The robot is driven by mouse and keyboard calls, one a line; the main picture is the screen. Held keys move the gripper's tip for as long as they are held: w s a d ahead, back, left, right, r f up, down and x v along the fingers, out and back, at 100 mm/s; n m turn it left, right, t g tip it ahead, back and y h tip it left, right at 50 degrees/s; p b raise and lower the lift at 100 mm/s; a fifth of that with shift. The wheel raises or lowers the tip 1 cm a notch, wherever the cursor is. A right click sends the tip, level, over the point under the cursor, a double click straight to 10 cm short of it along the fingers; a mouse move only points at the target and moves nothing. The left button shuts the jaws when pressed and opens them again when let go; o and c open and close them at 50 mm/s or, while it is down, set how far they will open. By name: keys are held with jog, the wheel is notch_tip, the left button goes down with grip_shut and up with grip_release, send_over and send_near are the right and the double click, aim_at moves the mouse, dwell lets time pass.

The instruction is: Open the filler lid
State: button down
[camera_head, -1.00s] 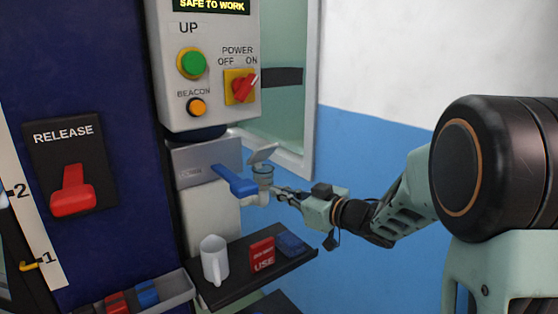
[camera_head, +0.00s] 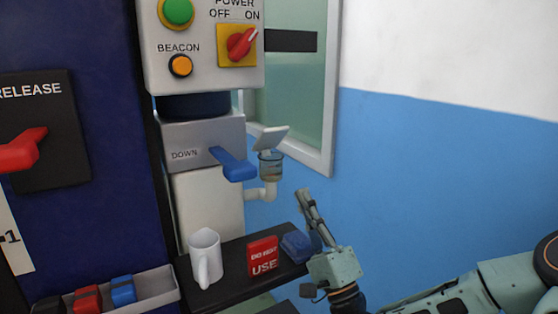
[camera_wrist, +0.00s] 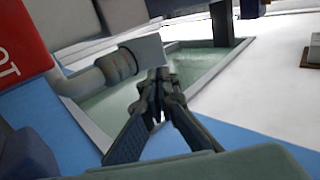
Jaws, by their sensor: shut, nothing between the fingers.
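The filler cup (camera_head: 270,165) is a small grey cup on a bent white pipe, right of the blue DOWN lever (camera_head: 234,164). Its pale, flat filler lid (camera_head: 271,138) stands raised and tilted above the cup's mouth. In the wrist view the cup (camera_wrist: 121,65) lies on its side in the picture, with the lid (camera_wrist: 149,50) just beyond the fingertips. My gripper (camera_head: 303,192) is shut and empty, pointing up, below and right of the cup. In the head view it looks apart from cup and lid.
A black shelf (camera_head: 235,279) below the filler holds a white jug (camera_head: 206,259), a red DO NOT USE block (camera_head: 262,257) and a folded blue cloth (camera_head: 297,246). The control box (camera_head: 204,75) hangs above left. A window frame (camera_head: 325,150) stands behind.

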aim_at(277, 131)
jog(key=b+x, duration=0.1)
jog(key=x, duration=1.3)
jog(key=shift+s+r, duration=0.1)
jog(key=shift+s, duration=0.1)
jog(key=shift+r+g+p, duration=0.3)
jog(key=shift+p, duration=0.65)
